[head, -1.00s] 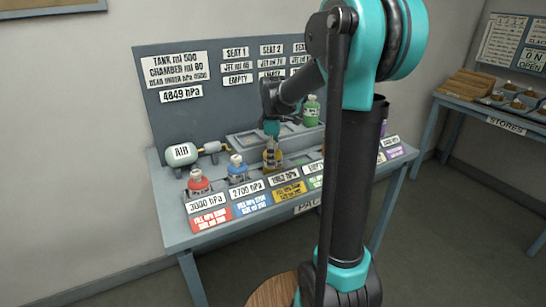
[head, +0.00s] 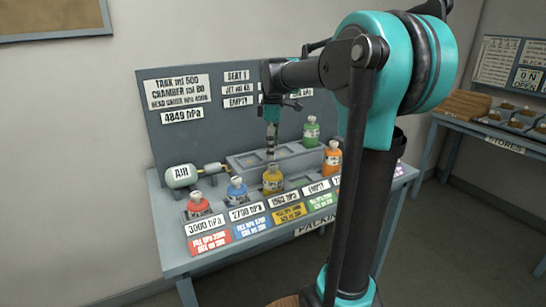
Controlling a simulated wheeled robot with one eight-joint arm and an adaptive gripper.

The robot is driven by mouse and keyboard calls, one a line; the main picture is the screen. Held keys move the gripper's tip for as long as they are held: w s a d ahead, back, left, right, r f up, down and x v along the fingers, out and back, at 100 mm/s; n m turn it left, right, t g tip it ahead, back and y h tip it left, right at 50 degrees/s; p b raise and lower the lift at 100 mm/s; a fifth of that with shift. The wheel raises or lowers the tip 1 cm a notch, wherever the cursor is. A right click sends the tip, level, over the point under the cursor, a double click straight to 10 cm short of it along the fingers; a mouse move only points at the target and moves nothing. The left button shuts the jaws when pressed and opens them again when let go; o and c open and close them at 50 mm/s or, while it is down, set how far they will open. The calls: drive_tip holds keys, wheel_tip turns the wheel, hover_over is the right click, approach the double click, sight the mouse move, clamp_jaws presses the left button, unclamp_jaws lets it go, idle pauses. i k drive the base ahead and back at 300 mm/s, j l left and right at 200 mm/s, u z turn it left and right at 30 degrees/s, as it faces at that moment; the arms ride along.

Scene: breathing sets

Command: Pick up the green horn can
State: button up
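The green can (head: 311,131) stands upright on the raised grey rack at the back of the bench, in the rack's right part. My gripper (head: 270,152) points down above the yellow can (head: 273,181), to the left of the green can. It looks empty, with nothing hanging from it. Its fingers are too small to tell whether they are open or shut. The yellow can stands upright in the front row.
A signboard (head: 220,140) rises behind. My arm hides the bench's right part.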

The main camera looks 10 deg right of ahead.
sight(312, 129)
drive_tip(key=i+l, duration=0.2)
drive_tip(key=l, duration=0.15)
drive_tip(key=i+l, duration=0.2)
drive_tip(key=l, duration=0.2)
drive_tip(key=i+l, duration=0.15)
drive_tip(key=l, duration=0.2)
